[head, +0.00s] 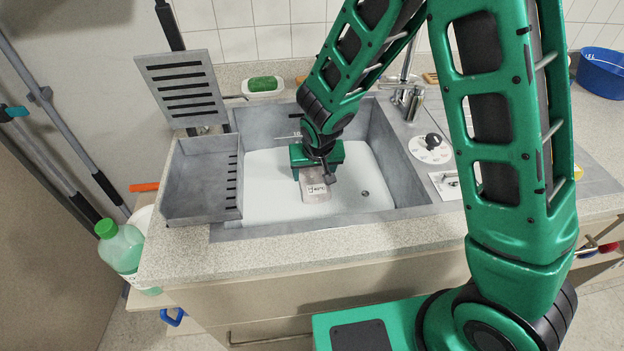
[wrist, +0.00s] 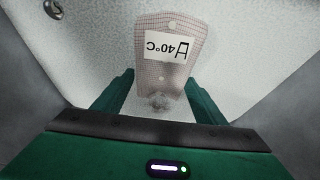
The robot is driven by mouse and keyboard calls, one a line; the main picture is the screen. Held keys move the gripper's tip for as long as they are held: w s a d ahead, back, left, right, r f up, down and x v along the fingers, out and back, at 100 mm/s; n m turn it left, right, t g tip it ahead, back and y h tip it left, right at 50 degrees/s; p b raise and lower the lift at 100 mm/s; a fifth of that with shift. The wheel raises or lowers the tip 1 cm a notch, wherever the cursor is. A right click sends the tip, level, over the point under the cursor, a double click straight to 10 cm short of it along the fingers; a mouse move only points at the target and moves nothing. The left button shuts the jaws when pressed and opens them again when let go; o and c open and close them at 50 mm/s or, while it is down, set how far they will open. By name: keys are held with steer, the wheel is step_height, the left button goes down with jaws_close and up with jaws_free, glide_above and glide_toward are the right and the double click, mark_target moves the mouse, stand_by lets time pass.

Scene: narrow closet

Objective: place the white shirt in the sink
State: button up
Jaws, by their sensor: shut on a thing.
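My gripper (head: 314,170) points down inside the sink (head: 222,232). It is shut on a small flat pale pinkish checked garment (head: 313,193) with a white label. In the wrist view the garment (wrist: 150,57) lies between the two green fingers (wrist: 157,92), its label reading 40°C upside down. I cannot tell for sure that this is the white shirt; no other garment shows. The garment is over the pale sink floor, and I cannot tell whether it touches it. The drain (head: 365,194) is to its right in the head view.
A grey slotted tray (head: 198,182) sits at the sink's left edge, with a slotted panel (head: 182,88) behind it. A green sponge (head: 262,84) lies in a white dish behind the sink. The faucet (head: 411,100) is at the back right. A blue tub (head: 602,74) stands far right.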

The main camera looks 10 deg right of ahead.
mark_target(314, 176)
step_height(314, 176, down, 3)
stand_by(0.3)
steer(key=o, duration=1.2)
steer(key=shift+c, duration=0.2)
steer(key=v, duration=1.2)
steer(key=shift+s, duration=0.1)
